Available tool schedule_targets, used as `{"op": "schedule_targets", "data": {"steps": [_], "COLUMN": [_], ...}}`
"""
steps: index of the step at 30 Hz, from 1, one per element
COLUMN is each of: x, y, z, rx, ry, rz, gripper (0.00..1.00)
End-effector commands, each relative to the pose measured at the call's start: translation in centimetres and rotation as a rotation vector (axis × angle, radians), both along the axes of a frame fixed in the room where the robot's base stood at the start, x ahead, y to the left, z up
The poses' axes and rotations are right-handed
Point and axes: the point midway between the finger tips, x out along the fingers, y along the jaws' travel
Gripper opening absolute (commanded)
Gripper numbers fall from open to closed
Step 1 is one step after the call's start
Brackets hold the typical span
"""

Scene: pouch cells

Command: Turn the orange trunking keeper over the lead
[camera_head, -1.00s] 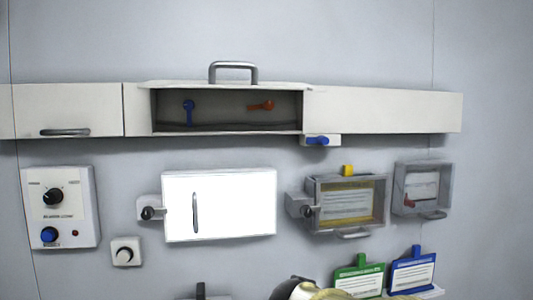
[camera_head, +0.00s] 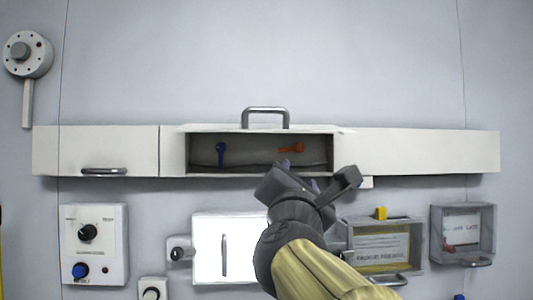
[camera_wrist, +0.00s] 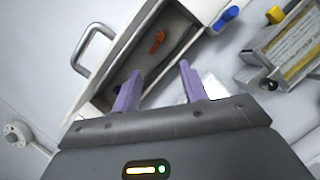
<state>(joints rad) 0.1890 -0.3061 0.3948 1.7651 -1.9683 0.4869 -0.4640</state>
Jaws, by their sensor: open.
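The orange trunking keeper (camera_head: 291,149) sits on the back wall inside the open trunking section (camera_head: 186,155), lying roughly sideways. It also shows in the wrist view (camera_wrist: 157,42). A dark lead (camera_wrist: 118,84) runs low along the inside of the trunking; the orange keeper stands clear above it in the head view. A blue keeper (camera_head: 221,153) hangs upright on the left in the same opening. My gripper (camera_wrist: 160,82) is open and empty, with its purple fingers pointing at the opening. In the head view it is just below the orange keeper and hides the opening's lower right edge.
The raised trunking cover with its handle (camera_head: 265,110) is above the opening. A blue latch (camera_wrist: 225,18) is on a small block beside the opening. Below are a white door (camera_head: 205,250), a grey framed box (camera_head: 345,235) and a control panel (camera_head: 95,245).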

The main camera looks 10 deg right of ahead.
Motion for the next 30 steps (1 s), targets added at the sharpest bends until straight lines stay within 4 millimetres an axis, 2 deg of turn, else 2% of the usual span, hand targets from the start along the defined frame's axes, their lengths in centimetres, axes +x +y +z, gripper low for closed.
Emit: {"op": "schedule_targets", "data": {"steps": [7, 13, 30], "x": [0.8, 2.8, 11.8], "y": [-0.3, -0.9, -3.0], "z": [0.4, 1.1, 4.2], "rx": [0.000, 0.002, 0.004], "ry": [0.002, 0.004, 0.004], "rz": [-0.003, -0.004, 0.001], "gripper": [0.43, 0.43, 0.43]}}
